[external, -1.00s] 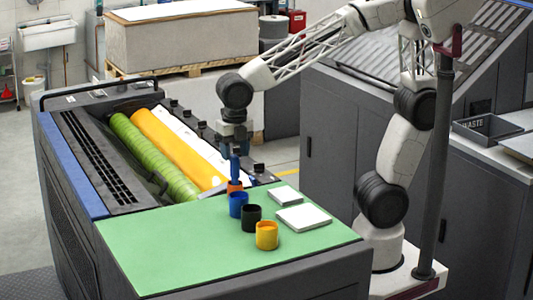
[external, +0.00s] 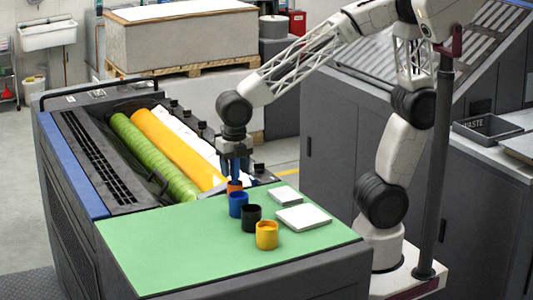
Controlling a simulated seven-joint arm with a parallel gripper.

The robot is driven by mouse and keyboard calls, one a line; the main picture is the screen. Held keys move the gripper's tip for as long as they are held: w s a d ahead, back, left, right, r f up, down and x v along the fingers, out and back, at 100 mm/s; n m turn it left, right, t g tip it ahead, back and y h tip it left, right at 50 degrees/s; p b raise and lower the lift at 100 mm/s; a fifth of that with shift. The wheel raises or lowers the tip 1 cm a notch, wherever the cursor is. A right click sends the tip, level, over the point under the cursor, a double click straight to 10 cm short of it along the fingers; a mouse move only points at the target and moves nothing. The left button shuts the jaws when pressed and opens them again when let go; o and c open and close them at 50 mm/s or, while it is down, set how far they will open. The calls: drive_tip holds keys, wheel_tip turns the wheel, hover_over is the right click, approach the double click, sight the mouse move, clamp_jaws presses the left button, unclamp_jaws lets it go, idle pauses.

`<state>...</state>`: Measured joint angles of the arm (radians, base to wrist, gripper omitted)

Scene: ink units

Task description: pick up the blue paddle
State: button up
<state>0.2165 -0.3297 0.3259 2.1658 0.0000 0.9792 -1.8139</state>
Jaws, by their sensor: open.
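The blue paddle (external: 236,170) stands upright at the orange tin (external: 234,187), at the far end of the row of tins on the green top (external: 175,245). Its lower end is hidden, so I cannot tell how deep it sits. My gripper (external: 236,167) points straight down over the orange tin. Its jaws are open, with the paddle's upper part between or just behind the fingers. At this size I cannot tell whether a finger touches the paddle.
A blue tin (external: 238,206), a black tin (external: 251,219) and a yellow tin (external: 267,236) stand in front of the orange one. Two white pads (external: 285,195) (external: 303,218) lie to the right. Green (external: 155,160) and yellow (external: 180,150) rollers lie behind left. The green top's front left is clear.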

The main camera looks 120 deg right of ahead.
drive_tip(key=shift+c, duration=0.3)
clamp_jaws()
drive_tip(key=shift+r, duration=0.15)
drive_tip(key=shift+r, duration=4.9)
